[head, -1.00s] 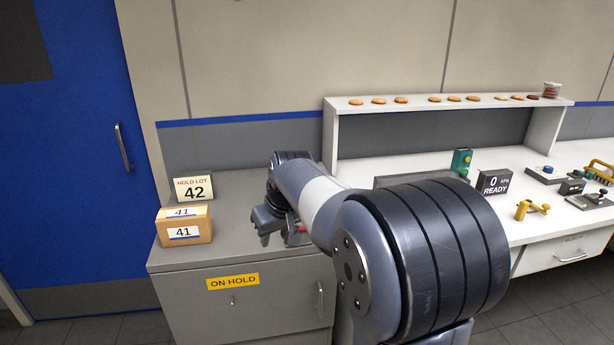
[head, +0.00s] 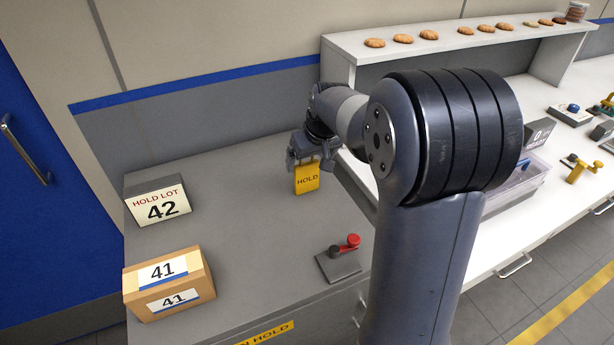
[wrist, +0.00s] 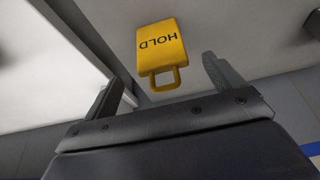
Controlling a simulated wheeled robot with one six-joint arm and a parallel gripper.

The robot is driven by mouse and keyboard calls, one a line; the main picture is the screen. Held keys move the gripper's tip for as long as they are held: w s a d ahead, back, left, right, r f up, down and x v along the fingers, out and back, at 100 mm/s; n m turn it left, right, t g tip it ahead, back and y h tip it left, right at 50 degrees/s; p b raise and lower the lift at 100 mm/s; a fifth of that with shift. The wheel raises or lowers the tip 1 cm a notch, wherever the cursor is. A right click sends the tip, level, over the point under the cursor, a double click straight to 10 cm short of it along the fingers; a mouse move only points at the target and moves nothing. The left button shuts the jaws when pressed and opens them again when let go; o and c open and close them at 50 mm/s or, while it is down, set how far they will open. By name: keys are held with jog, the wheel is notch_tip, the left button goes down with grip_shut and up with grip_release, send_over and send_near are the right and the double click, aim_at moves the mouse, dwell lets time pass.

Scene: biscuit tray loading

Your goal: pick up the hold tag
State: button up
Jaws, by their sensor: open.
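The hold tag (head: 307,179) is a yellow tag marked HOLD, on the grey cabinet top near the white bench. In the wrist view the hold tag (wrist: 162,47) lies ahead of my fingers, with its loop handle toward them. My gripper (head: 308,158) is at the handle end of the tag in the head view, and it partly hides that end. In the wrist view my gripper (wrist: 162,80) has its two fingers wide apart, with the handle end between their tips. I cannot tell whether the fingers touch it.
On the cabinet top (head: 235,190) stand a HOLD LOT 42 sign (head: 158,206), a carton marked 41 (head: 170,285) and a red-handled device (head: 341,256). A shelf (head: 345,48) with several biscuits runs behind the white bench. The middle of the cabinet top is clear.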

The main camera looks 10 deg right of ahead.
aim_at(307, 164)
jog(key=x, duration=0.2)
jog(key=p+x, duration=0.1)
jog(key=x, duration=0.1)
jog(key=shift+w+a+r, duration=0.15)
jog(key=shift+w, duration=0.15)
jog(key=shift+w+f, duration=0.2)
jog(key=shift+f, duration=0.35)
jog(key=shift+c, duration=0.2)
jog(key=c, duration=1)
notch_tip(307, 164, up, 10)
jog(key=shift+r+b, duration=0.1)
jog(key=shift+b, duration=0.3)
